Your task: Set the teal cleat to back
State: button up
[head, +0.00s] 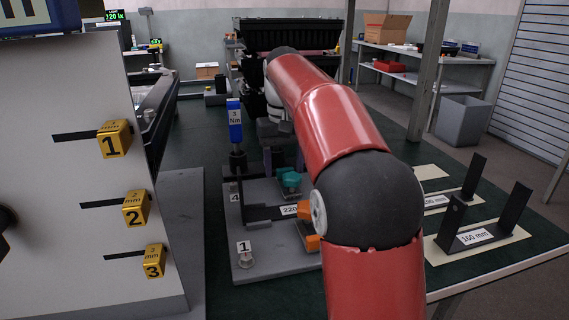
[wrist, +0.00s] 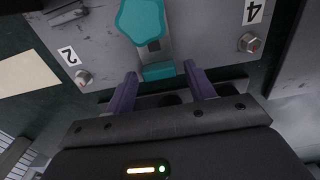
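The teal cleat (head: 290,179) sits on the grey fixture plate (head: 262,262), behind the bracket with the 220 label. In the wrist view the cleat (wrist: 140,18) has a rounded, lobed teal head, partly cut off by the top edge. A grey strip runs from it to a small teal block (wrist: 159,71) at the plate's edge. My gripper (wrist: 159,70) is open, with its two purple fingertips on either side of that block and a visible gap at each side. In the head view my gripper (head: 278,150) is partly hidden by my red arm.
Bolts marked 2 (wrist: 83,77) and 4 (wrist: 249,42) flank the cleat in the wrist view. A blue 3 Nm tool (head: 235,122) stands at the plate's back left.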

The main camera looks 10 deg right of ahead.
aim_at(285, 169)
notch_tip(285, 169, up, 8)
jog(key=shift+f+p, duration=0.1)
jog(key=shift+p, duration=0.9)
jog(key=shift+s, duration=0.15)
